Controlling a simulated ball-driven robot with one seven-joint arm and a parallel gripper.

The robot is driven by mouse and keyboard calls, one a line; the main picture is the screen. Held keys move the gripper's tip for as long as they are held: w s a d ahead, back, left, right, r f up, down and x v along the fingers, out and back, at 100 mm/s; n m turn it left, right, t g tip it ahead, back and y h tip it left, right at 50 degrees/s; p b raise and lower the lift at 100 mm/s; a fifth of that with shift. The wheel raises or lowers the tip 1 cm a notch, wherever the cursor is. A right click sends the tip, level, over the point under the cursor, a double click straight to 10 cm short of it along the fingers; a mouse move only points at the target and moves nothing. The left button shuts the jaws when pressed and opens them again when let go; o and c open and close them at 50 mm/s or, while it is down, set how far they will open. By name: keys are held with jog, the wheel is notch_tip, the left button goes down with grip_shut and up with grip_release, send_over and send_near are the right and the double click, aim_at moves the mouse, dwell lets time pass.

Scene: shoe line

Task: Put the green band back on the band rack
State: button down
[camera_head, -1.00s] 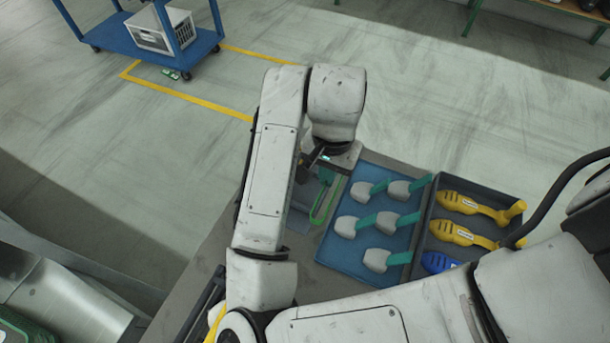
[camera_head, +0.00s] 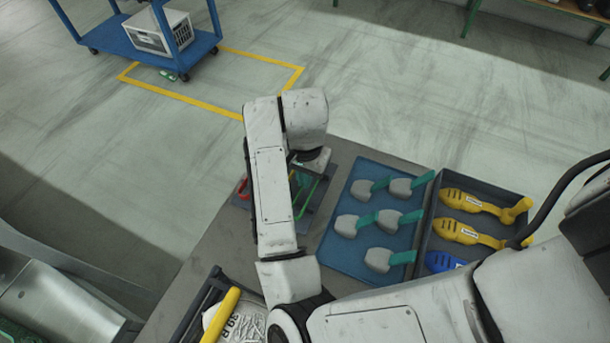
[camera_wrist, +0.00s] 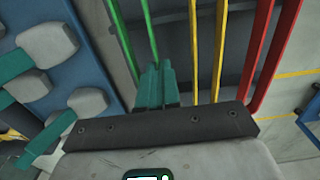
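In the wrist view my gripper (camera_wrist: 157,75) has its teal fingers close together on one strand of the green band (camera_wrist: 117,35), a long thin loop. The band also shows below my wrist in the head view (camera_head: 308,193). To its right in the wrist view are a yellow band (camera_wrist: 220,40) and a red band (camera_wrist: 262,50), over a dark grey surface that seems part of the band rack. In the head view the red band (camera_head: 242,187) peeks out left of my arm, which hides most of the rack. I cannot tell whether the green band touches the rack.
A blue mat (camera_head: 336,248) with several grey-and-teal pieces lies right of my gripper. Beside it, a dark tray (camera_head: 428,222) holds yellow and blue shoe forms. A white shoe (camera_head: 243,325) and yellow bar (camera_head: 221,315) are at the front. A blue cart (camera_head: 122,40) stands far off.

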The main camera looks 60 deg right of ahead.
jog(key=c, duration=1.8)
grip_release()
jog(key=shift+f, duration=0.15)
jog(key=o, duration=0.4)
jog(key=shift+o, duration=0.2)
notch_tip(320, 180, up, 12)
jog(key=p, duration=0.3)
jog(key=shift+r, duration=0.2)
